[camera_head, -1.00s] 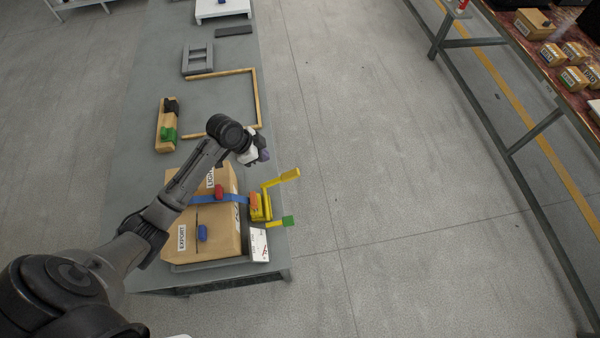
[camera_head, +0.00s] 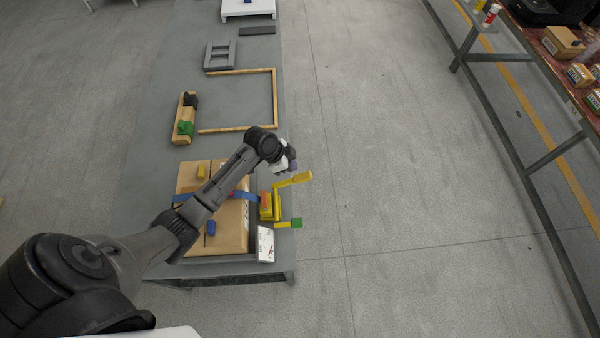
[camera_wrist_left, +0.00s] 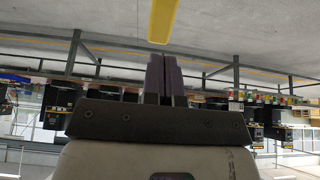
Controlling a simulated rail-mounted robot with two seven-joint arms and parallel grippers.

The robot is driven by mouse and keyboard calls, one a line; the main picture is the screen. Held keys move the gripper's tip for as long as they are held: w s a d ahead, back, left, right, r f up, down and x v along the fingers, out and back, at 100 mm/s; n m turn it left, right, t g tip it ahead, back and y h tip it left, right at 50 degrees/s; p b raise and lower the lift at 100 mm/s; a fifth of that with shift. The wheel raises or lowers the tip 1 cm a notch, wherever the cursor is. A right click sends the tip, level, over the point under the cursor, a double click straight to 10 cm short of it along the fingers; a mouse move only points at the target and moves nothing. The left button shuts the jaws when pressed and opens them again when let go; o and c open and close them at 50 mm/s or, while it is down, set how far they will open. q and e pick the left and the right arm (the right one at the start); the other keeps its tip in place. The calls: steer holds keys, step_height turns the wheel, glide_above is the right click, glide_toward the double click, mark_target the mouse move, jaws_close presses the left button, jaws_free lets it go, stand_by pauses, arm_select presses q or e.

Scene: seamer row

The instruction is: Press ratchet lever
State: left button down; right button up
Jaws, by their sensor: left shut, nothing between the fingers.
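The yellow ratchet (camera_head: 267,206) sits at the right side of a cardboard box (camera_head: 233,229) with a blue strap (camera_head: 243,195) across it. Its yellow lever (camera_head: 295,180) sticks out to the right and slightly up, past the table edge. A yellow arm with a green end (camera_head: 290,224) sticks out below it. My left gripper (camera_head: 291,164) is just above and beside the lever in the head view. In the left wrist view its fingers (camera_wrist_left: 163,75) are shut with nothing between them, and the yellow lever (camera_wrist_left: 163,20) shows beyond their tips, apart from them. My right gripper is not in view.
The box stands on a grey table (camera_head: 150,150). A white card (camera_head: 265,244) is at its lower right. A wooden frame (camera_head: 274,100) and a wooden block with black and green pieces (camera_head: 181,132) lie farther back. Open floor lies to the right, before another bench (camera_head: 560,90).

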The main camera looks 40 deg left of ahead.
mark_target(303, 176)
arm_select(q)
steer(key=shift+x, duration=3.35)
